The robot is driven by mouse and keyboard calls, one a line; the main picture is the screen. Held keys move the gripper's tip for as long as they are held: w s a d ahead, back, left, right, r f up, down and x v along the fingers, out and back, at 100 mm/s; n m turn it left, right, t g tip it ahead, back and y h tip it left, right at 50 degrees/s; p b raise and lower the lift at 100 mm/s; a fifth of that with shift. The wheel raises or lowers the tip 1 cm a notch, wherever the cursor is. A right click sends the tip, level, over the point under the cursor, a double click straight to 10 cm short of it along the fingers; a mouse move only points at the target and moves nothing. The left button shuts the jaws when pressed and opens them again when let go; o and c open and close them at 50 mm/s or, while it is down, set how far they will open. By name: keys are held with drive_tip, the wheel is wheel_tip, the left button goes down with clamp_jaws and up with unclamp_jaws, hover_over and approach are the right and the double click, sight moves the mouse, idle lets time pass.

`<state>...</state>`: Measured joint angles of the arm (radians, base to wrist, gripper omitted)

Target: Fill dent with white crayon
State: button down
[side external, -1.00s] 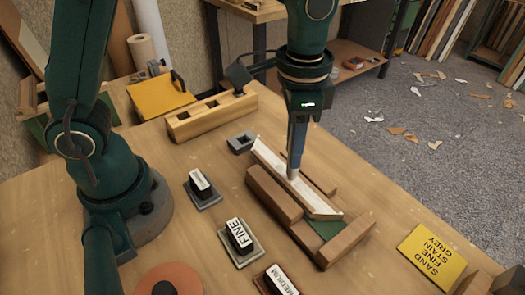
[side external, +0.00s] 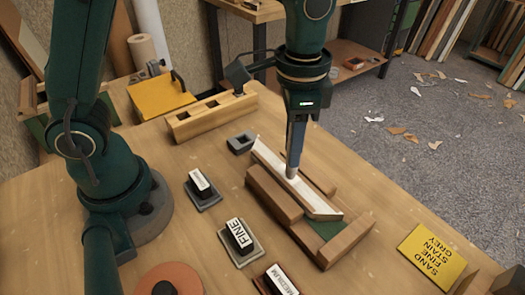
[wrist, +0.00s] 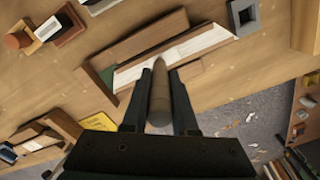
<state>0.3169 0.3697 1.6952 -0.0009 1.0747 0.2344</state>
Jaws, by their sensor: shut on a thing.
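A long white moulding (side external: 318,204) lies slanted in a brown wooden fixture (side external: 273,195) on the bench; it also shows in the wrist view (wrist: 200,43). My gripper (side external: 296,150) points down over the moulding's middle. In the wrist view my gripper (wrist: 160,78) is shut on a greyish-brown, round-ended stick (wrist: 158,98), apparently the crayon. The stick's lower tip is at or just above the moulding's face; I cannot tell whether it touches. No dent can be made out, and the spot under the tip is hidden.
A grey square holder (side external: 241,142) stands behind the fixture, with a slotted wooden rack (side external: 211,116) beyond. Blocks marked FINE (side external: 239,236) and MEDIUM (side external: 281,280) stand left and in front. A yellow card (side external: 432,257) lies right. Bare bench separates them.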

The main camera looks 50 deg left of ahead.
drive_tip(key=shift+a, duration=0.45)
drive_tip(key=shift+a, duration=0.1)
drive_tip(key=shift+a, duration=1.1)
wheel_tip(320, 180, up, 7)
idle(0.4)
